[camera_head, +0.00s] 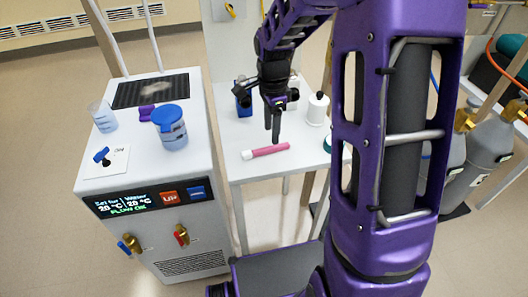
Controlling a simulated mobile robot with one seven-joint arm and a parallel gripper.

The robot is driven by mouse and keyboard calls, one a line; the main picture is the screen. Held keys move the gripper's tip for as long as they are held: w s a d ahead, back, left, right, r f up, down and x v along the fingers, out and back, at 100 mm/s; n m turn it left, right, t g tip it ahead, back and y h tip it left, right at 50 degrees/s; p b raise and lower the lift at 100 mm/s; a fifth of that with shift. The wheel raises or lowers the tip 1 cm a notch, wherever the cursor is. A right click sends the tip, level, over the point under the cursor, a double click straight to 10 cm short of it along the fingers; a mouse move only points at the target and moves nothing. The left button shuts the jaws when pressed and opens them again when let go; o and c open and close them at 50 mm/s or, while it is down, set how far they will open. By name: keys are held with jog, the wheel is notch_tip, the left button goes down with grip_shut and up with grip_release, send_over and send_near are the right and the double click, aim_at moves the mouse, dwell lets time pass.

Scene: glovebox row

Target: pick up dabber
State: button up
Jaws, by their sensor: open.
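A pink rod with a white end, which looks like the dabber (268,151), lies on its side near the front of the white table (240,169). My gripper (272,132) points down just above and behind it, fingers close to the rod's middle in the picture. The gripper is open and holds nothing. I cannot tell from this one view how high the fingertips are above the rod.
Behind my gripper stand a blue item (242,98) and a white bottle with a black top (317,107). A teal item at the right is partly hidden by my arm. A white chiller (190,215) carrying a blue-lidded jar (171,130) and a beaker (102,117) stands left.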

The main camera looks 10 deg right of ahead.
aim_at(271, 147)
jog(key=f+b, duration=0.1)
jog(key=f, duration=0.4)
jog(key=shift+s+f, duration=0.15)
jog(key=shift+s, duration=0.05)
grip_shut()
